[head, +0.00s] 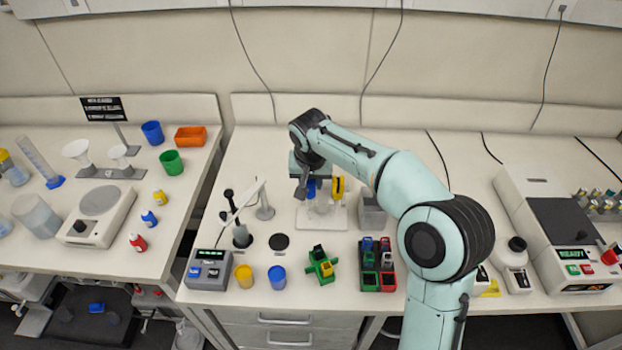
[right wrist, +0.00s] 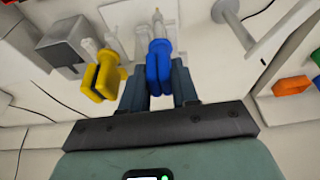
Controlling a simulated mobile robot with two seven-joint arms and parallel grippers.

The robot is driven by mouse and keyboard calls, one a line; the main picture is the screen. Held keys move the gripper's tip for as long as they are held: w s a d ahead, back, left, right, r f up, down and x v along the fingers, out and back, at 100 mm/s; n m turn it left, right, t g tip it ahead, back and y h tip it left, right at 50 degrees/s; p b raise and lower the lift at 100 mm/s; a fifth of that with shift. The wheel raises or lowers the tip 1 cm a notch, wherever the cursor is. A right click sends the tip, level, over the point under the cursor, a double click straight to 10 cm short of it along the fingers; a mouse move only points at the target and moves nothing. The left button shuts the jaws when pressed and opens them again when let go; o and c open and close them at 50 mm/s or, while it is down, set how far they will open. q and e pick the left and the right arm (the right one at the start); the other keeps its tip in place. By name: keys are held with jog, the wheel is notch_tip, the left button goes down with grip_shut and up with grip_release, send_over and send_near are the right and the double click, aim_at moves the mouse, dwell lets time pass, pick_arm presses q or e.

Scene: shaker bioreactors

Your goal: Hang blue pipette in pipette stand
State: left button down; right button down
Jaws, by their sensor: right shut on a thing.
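The blue pipette (head: 311,188) is held by my right gripper (head: 307,182), close above the white base of the pipette stand (head: 308,222). In the right wrist view the dark fingers of my right gripper (right wrist: 158,88) are shut on the blue body of the pipette (right wrist: 158,62), and its pale shaft points away over the white base (right wrist: 190,12). A yellow pipette (head: 338,187) is at the stand just right of the blue one; it also shows in the right wrist view (right wrist: 100,78). I cannot tell whether the blue pipette touches the stand's holder. My left gripper is not in view.
A grey box (head: 373,212) stands close right of the stand. A small lamp-like post (head: 264,207) stands to its left.

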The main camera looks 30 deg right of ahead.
jog(key=c, duration=0.8)
grip_release()
jog(key=shift+w+r+p, duration=0.1)
jog(key=shift+r+p, duration=0.55)
jog(key=shift+r, duration=0.7)
jog(key=shift+w+r, duration=0.1)
jog(key=shift+r, duration=0.8)
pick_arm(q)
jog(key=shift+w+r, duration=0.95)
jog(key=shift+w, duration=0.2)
pick_arm(e)
jog(key=shift+v, duration=1.2)
jog(key=shift+w+d, duration=0.1)
jog(key=shift+d, duration=0.1)
